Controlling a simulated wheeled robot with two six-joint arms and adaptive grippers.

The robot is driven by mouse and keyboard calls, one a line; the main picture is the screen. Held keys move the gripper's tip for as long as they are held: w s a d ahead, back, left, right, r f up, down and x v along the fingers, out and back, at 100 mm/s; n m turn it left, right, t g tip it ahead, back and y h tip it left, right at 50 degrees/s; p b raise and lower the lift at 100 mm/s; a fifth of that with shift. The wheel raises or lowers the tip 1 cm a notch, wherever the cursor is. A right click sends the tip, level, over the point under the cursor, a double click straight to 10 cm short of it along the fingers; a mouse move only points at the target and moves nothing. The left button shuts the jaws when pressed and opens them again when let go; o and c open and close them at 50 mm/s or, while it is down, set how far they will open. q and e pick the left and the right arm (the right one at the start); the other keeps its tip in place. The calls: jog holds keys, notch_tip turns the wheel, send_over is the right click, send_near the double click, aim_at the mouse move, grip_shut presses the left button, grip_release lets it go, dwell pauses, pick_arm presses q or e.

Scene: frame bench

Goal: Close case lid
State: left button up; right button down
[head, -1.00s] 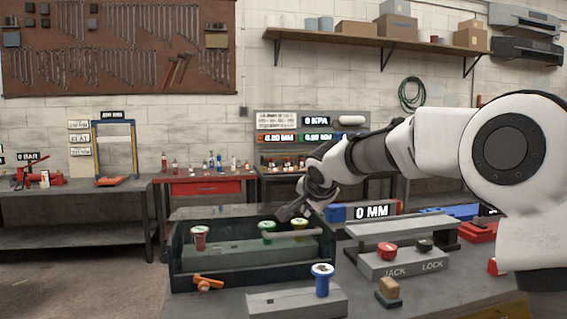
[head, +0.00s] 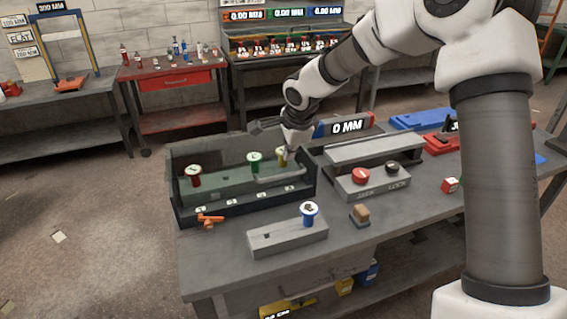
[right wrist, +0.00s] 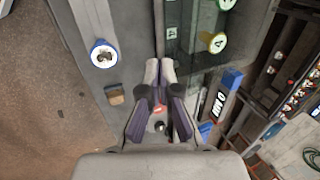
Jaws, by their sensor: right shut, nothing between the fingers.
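The dark green case (head: 240,205) stands at the left of the bench in the head view. It is open, with a dark see-through lid panel (head: 222,153) raised along its back. Red (head: 194,175), green (head: 254,160) and yellow-topped (head: 281,154) plugs stand in it. My right gripper (head: 262,125) is at the case's back right corner, near the lid's upper edge; I cannot tell whether it touches. Its fingers, also in the right wrist view (right wrist: 159,72), are shut and empty. The case (right wrist: 188,45) shows beside them there. My left gripper is not in view.
A grey block (head: 288,238) with a blue plug (head: 309,212) lies in front of the case. An orange piece (head: 210,220) lies by the case's front. A JACK/LOCK box (head: 372,180) and a 0 MM display (head: 347,127) are to the right.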

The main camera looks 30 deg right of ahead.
aim_at(283, 175)
jog(key=p+x, duration=0.2)
jog(key=x, duration=0.6)
jog(key=shift+w+r+p, duration=0.1)
jog(key=shift+p, duration=0.3)
jog(key=shift+w+f, duration=0.2)
jog(key=shift+f, duration=0.25)
notch_tip(283, 175, down, 7)
jog(key=b, duration=1)
jog(key=shift+s, duration=0.45)
jog(key=shift+a+f, duration=0.1)
